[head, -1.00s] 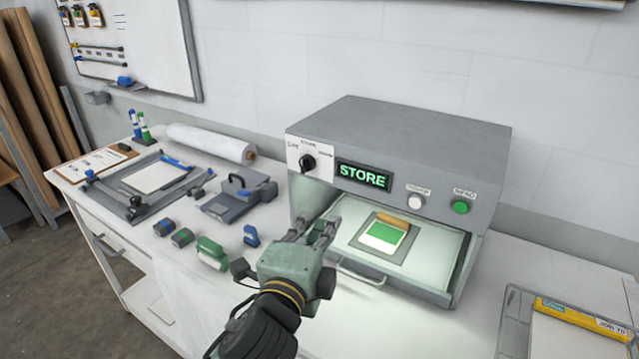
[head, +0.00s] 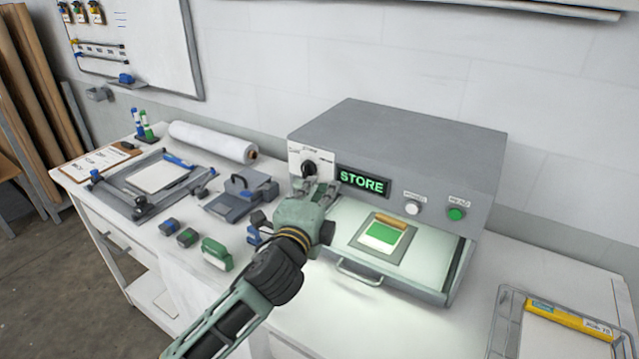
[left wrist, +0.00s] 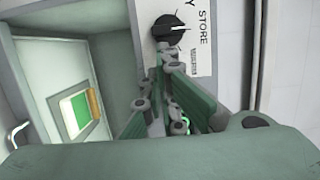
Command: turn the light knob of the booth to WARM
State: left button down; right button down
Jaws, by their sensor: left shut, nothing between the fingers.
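The grey light booth (head: 430,140) stands on the bench. Its black light knob (head: 309,168) is on a white label plate at the front's upper left. The green display (head: 362,181) reads STORE. In the left wrist view, the knob (left wrist: 168,29) has a white pointer line towards the word STORE; WARM is printed beside it in smaller, blurred letters. My left gripper (head: 319,186) is shut and empty, its tips just below the knob; it also shows in the left wrist view (left wrist: 167,56). I cannot tell whether the tips touch the knob. My right gripper is not in view.
The booth's open drawer (head: 408,285) juts out below, holding a green and white sample (head: 384,234). A white button (head: 412,207) and a green button (head: 456,214) sit right of the display. Small tools (head: 216,253) lie left of my arm. A wire tray (head: 497,330) stands at right.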

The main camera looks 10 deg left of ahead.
pick_arm(q)
jog(key=shift+a, duration=0.15)
jog(key=shift+w, duration=0.1)
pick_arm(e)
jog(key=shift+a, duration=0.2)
pick_arm(q)
jog(key=shift+a+f+m, duration=0.15)
jog(key=shift+f+m, duration=0.05)
jog(key=shift+m, duration=0.1)
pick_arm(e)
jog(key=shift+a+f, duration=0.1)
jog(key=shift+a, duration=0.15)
